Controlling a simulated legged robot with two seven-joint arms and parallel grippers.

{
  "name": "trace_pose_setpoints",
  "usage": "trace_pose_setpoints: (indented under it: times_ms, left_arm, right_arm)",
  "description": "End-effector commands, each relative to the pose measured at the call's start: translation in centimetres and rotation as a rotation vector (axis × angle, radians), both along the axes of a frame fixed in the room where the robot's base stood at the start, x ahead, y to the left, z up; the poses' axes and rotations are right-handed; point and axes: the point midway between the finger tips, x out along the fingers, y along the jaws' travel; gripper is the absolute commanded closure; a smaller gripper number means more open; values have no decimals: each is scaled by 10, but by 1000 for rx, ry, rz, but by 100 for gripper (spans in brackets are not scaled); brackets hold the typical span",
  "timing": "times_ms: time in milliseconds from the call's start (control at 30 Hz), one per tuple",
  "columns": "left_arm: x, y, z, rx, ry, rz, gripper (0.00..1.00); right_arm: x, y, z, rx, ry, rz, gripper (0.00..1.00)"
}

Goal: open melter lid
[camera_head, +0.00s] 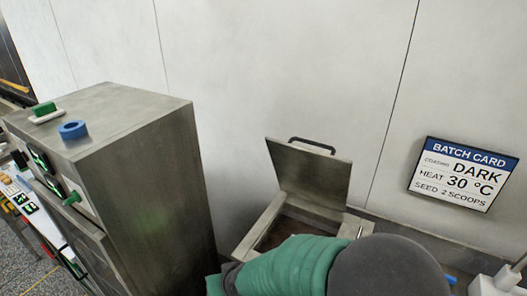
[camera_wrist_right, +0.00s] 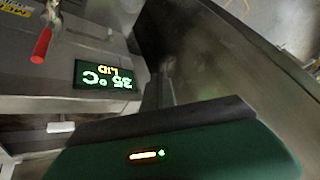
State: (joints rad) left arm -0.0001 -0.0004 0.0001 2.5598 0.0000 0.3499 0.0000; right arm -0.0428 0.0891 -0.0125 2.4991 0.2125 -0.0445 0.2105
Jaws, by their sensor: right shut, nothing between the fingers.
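The melter (camera_head: 262,222) stands against the back wall in the head view. Its square metal lid (camera_head: 310,172) is raised and leans back, with a black bar handle (camera_head: 312,145) along its top edge. The opening below shows a brown inside, partly covered by my green right arm. In the right wrist view, my right gripper (camera_wrist_right: 158,85) is shut and empty; its fingers are dark and hard to make out. A display (camera_wrist_right: 104,76) beyond it reads 35 °C LID, upside down. My left gripper is in neither view.
A tall metal cabinet (camera_head: 150,185) stands left of the melter, with a blue ring (camera_head: 73,129) and a green block (camera_head: 44,108) on top. A batch card (camera_head: 463,174) hangs on the wall at right. A red handle (camera_wrist_right: 42,44) shows in the wrist view.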

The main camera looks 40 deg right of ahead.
Motion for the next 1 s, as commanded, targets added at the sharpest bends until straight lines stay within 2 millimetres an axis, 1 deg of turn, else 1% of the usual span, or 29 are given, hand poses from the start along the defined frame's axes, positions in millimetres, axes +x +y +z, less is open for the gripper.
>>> trace_pose_setpoints:
  times_ms: [33, 67, 100, 133, 167, 200, 267, 300, 367, 400, 467, 500, 600, 633, 700, 800, 867, 1000]
  left_arm:
    - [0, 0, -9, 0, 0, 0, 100]
    - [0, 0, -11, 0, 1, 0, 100]
    - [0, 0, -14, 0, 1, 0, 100]
    - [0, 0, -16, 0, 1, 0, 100]
    - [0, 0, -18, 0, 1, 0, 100]
    - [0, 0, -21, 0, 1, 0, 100]
    - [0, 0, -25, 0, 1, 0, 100]
    - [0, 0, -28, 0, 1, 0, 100]
    - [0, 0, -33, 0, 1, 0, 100]
    - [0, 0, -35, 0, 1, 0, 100]
    - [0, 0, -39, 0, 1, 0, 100]
    - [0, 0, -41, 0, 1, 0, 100]
    - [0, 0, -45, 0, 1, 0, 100]
    - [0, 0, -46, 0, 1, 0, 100]
    - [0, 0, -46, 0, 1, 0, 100]
    - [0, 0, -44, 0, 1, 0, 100]
    - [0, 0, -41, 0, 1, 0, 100]
    - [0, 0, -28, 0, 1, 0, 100]
  right_arm:
    - [29, -4, 3, 52, -110, -117, 100]
    - [46, -9, 10, 88, -186, -199, 100]
    - [67, -19, 21, 135, -291, -306, 100]
    - [80, -27, 30, 168, -370, -385, 100]
    - [92, -36, 39, 200, -449, -462, 100]
    - [104, -51, 52, 239, -556, -563, 100]
    - [115, -73, 72, 292, -723, -706, 100]
    - [117, -89, 85, 322, -836, -797, 100]
    - [114, -112, 104, 359, -1015, -919, 100]
    - [107, -126, 117, 378, -1135, -990, 100]
    - [92, -142, 135, 393, -1315, -1078, 100]
    - [80, -150, 145, 398, -1425, -1120, 100]
    - [52, -159, 165, 392, -1653, -1178, 100]
    - [45, -159, 169, 388, -1700, -1186, 100]
    - [34, -159, 176, 381, -1783, -1194, 100]
    - [28, -162, 183, 374, -1824, -1196, 100]
    - [29, -167, 186, 373, -1828, -1199, 100]
    - [38, -187, 199, 372, -1827, -1198, 100]
